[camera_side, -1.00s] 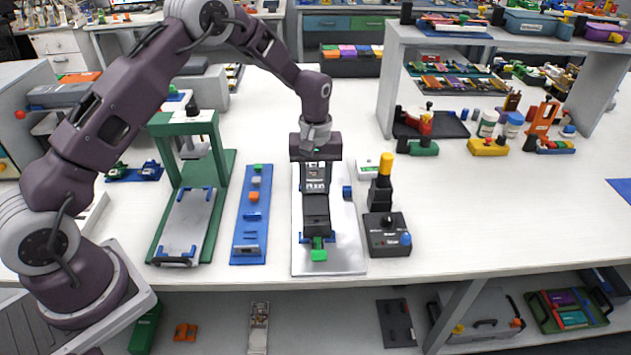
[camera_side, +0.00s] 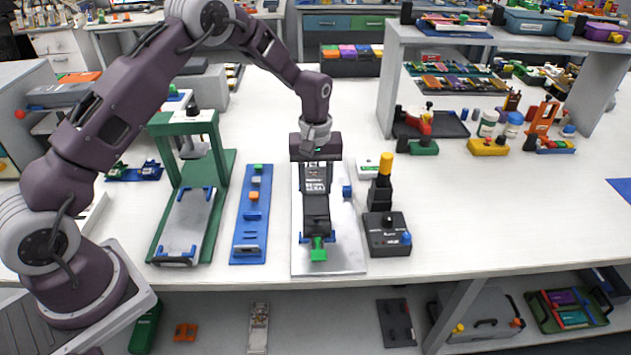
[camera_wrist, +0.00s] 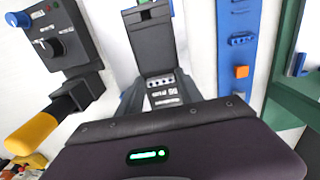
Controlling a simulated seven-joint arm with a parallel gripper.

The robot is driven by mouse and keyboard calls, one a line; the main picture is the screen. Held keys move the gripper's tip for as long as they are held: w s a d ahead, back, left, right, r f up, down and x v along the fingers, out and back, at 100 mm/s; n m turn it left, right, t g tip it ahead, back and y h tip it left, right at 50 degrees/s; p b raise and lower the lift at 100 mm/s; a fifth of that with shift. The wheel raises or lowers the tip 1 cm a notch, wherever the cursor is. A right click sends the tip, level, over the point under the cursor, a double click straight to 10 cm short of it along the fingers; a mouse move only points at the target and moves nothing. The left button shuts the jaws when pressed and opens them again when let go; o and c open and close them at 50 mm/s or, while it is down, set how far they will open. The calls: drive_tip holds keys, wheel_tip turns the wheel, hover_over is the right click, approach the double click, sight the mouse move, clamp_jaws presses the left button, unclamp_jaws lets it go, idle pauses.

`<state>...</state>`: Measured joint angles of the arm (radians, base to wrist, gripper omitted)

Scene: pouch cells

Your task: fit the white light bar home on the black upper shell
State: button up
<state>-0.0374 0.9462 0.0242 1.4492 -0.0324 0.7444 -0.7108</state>
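The black upper shell (camera_side: 316,208) lies lengthwise on a pale metal plate (camera_side: 345,262), with a green piece (camera_side: 318,250) at its near end. It also shows in the wrist view (camera_wrist: 148,45). A short row of white squares (camera_wrist: 160,81), which may be the white light bar, crosses the shell, with white lettering beside it. My gripper (camera_side: 315,188) points down over the far part of the shell. In the wrist view its grey fingers (camera_wrist: 160,92) stand apart on either side of the lettered part. Whether they touch or grip anything is unclear.
A black control box (camera_side: 387,240) with a yellow-topped post (camera_side: 384,170) stands close right of the plate. A blue strip (camera_side: 250,222) with small blocks lies to the left, beside a green press frame (camera_side: 160,215). Bare white table lies further right.

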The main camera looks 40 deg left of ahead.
sight(315, 190)
drive_tip(key=o, duration=0.3)
wheel_tip(315, 190, up, 7)
drive_tip(key=shift+r, duration=0.1)
idle(1.2)
